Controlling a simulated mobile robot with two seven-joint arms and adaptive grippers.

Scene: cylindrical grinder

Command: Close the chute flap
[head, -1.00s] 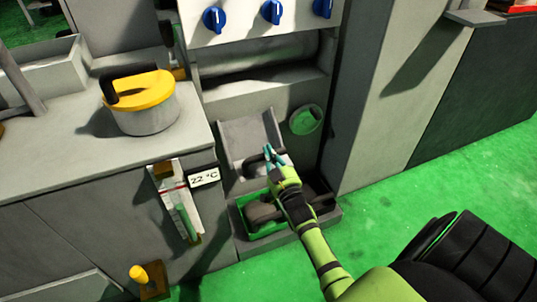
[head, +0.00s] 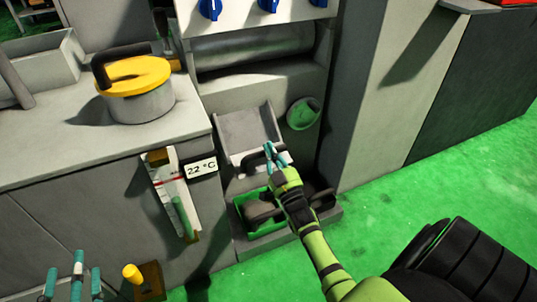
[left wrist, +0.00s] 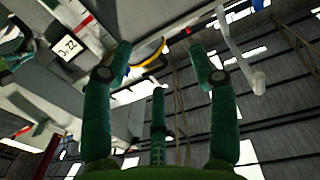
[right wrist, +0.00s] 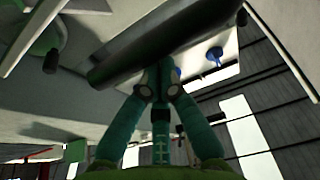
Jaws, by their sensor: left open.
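The chute flap (head: 246,131) is a grey tilted panel with raised side edges on the front of the grey machine. It leans outward, with a dark bar handle (head: 252,162) near its lower end. My right gripper (head: 273,153) is at this handle.
A green-edged bin (head: 250,222) stands below the flap. A round green knob (head: 303,113) is right of it. Green floor is clear at right.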

